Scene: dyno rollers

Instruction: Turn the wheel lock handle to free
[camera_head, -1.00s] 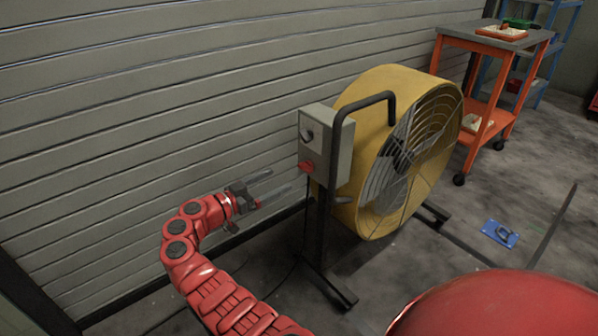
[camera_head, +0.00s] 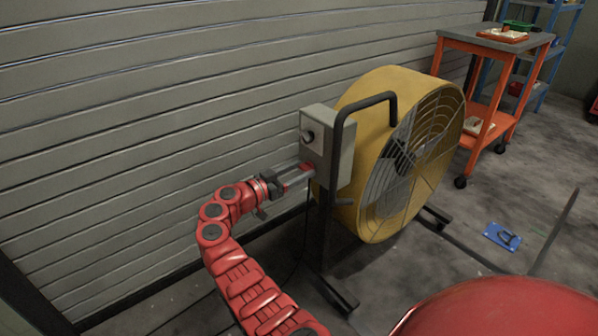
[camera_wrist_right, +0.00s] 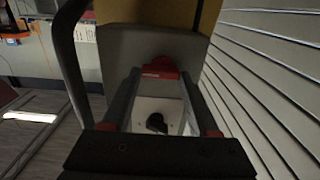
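My right gripper (camera_head: 306,170) reaches the left face of the grey control box (camera_head: 318,136) on the yellow drum fan. Its two fingers are apart, one on each side of a red handle (camera_wrist_right: 160,66) low on the box. I cannot tell whether they touch it. In the head view the fingertips partly hide the red handle. A round black knob (camera_head: 309,136) sits above it on the box; it also shows between the fingers in the wrist view (camera_wrist_right: 156,123). No label naming a wheel lock is readable. My left gripper is out of view.
The yellow fan (camera_head: 372,92) stands on a black frame (camera_head: 326,230) with a curved tube close by the box. A slatted wall (camera_head: 150,110) runs close behind my right arm. A blue plate (camera_head: 502,236) lies on the floor. An orange cart (camera_head: 499,95) stands at the back right.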

